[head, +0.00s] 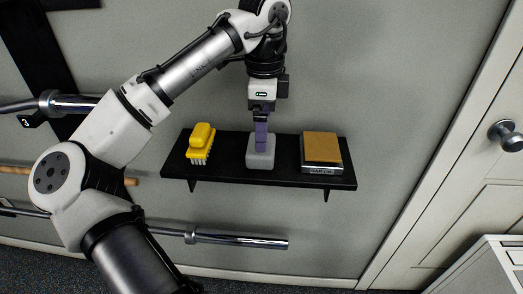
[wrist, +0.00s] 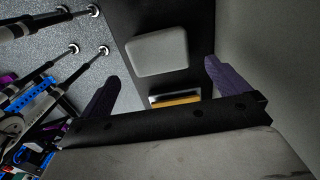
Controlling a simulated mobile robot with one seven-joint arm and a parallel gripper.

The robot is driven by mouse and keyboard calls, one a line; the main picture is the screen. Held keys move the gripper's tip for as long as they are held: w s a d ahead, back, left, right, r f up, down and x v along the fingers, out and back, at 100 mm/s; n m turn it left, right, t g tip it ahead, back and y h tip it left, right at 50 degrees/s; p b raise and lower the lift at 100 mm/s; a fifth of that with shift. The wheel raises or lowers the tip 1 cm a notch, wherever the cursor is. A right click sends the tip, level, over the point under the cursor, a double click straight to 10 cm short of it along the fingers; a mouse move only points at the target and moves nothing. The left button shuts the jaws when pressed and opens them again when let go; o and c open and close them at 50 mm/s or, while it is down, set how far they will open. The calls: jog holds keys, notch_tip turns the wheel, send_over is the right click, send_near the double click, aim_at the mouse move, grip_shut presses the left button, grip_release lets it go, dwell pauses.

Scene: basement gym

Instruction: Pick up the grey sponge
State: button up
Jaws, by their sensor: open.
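The grey sponge (head: 260,160) is a light grey rounded block on the black wall shelf (head: 228,172), between a yellow brush and a box. My gripper (head: 262,146) has purple fingers and points down over the sponge, overlapping its upper part in the head view. In the wrist view the sponge (wrist: 157,50) lies ahead of my open gripper (wrist: 161,72), roughly centred between the two spread fingers. No contact with the sponge is visible, and the exact gap is hard to tell.
A yellow brush (head: 200,143) with pale bristles stands to the left on the shelf. A box with an orange-brown top (head: 321,150) stands to the right. The wall is close behind. A barbell (head: 235,240) hangs below, and a door (head: 470,150) is at right.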

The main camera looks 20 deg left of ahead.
jog(key=shift+s+a+f, duration=0.1)
jog(key=shift+f, duration=1.45)
jog(key=shift+a+f, duration=0.1)
jog(key=shift+f, duration=1.4)
jog(key=shift+c, duration=0.4)
jog(key=c, duration=0.8)
jog(key=shift+r, duration=0.15)
notch_tip(320, 180, up, 20)
jog(key=p, duration=0.2)
